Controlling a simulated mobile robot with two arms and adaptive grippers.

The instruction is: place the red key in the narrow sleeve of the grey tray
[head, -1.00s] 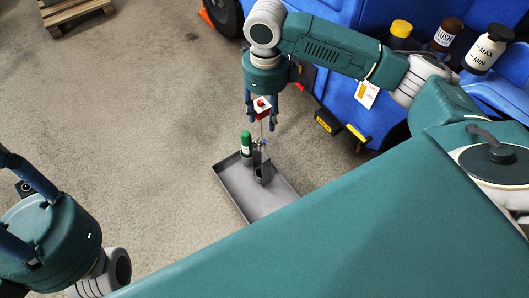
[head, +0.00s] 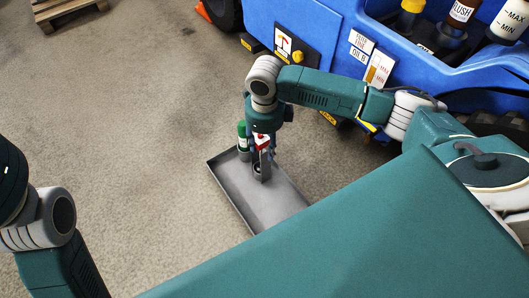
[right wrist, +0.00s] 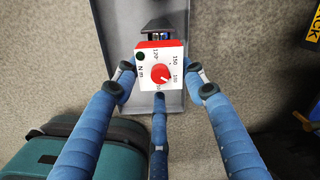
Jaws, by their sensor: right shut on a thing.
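The red key (head: 262,143) has a red block head with a white dial face, clear in the right wrist view (right wrist: 148,70). My right gripper (head: 263,150) is shut on it, its blue fingers around the head in the right wrist view. The grey tray (head: 270,207) lies on the floor below. A dark grey sleeve (head: 262,172) stands in the tray directly under the gripper. The key's lower end is hidden, so I cannot tell whether it is inside the sleeve. My left arm shows at the left edge, its fingers out of frame.
Bare concrete floor is free left of the tray.

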